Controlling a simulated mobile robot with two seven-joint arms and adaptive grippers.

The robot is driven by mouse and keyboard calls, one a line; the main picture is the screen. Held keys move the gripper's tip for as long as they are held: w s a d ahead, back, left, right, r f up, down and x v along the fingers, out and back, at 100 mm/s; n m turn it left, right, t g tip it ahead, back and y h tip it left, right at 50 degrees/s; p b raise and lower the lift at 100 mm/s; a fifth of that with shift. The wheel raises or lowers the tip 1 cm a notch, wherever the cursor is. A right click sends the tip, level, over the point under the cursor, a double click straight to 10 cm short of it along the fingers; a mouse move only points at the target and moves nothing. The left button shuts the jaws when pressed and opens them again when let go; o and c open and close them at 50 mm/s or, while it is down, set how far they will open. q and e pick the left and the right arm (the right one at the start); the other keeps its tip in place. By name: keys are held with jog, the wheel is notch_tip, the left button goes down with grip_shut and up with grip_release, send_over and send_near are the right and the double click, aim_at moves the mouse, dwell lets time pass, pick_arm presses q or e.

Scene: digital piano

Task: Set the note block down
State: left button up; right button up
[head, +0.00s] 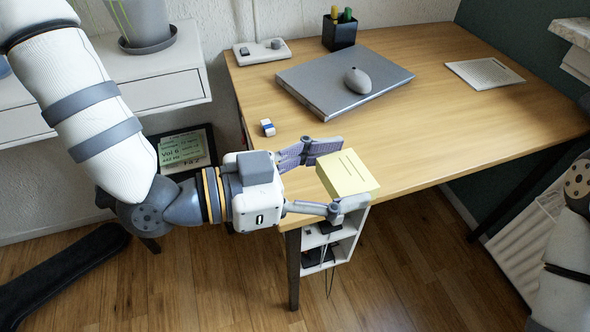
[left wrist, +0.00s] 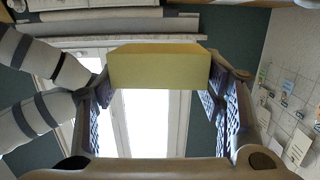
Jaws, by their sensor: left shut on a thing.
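The yellow note block (head: 347,174) is held between the fingertips of my left gripper (head: 336,178), at the desk's near left corner in the head view. Its top faces up and shows short dark lines. In the left wrist view the note block (left wrist: 155,68) spans the gap between the two fingers of my left gripper (left wrist: 160,85). I cannot tell whether its underside touches the desk (head: 440,130) or hangs above it. My right gripper is out of view; only part of my right arm shows at the right edge.
A closed laptop (head: 315,88) with a grey mouse (head: 357,81) on it lies toward the back. A small blue-and-white eraser (head: 268,127) sits near the left edge. A pen cup (head: 339,32) and a paper sheet (head: 485,73) stand farther back. The desk's middle front is clear.

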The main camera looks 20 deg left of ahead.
pick_arm(q)
jog(key=w+a+f+b, duration=0.3)
jog(key=w+a+b, duration=0.1)
jog(key=b, duration=0.2)
send_over(287, 176)
notch_tip(287, 176, down, 7)
jog(key=shift+s+r, duration=0.1)
notch_tip(287, 176, down, 3)
jog(key=shift+r, duration=0.1)
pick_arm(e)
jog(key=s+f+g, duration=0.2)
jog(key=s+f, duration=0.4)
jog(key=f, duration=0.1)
pick_arm(q)
jog(key=o, duration=0.7)
jog(key=shift+f, duration=0.2)
jog(key=o, duration=0.5)
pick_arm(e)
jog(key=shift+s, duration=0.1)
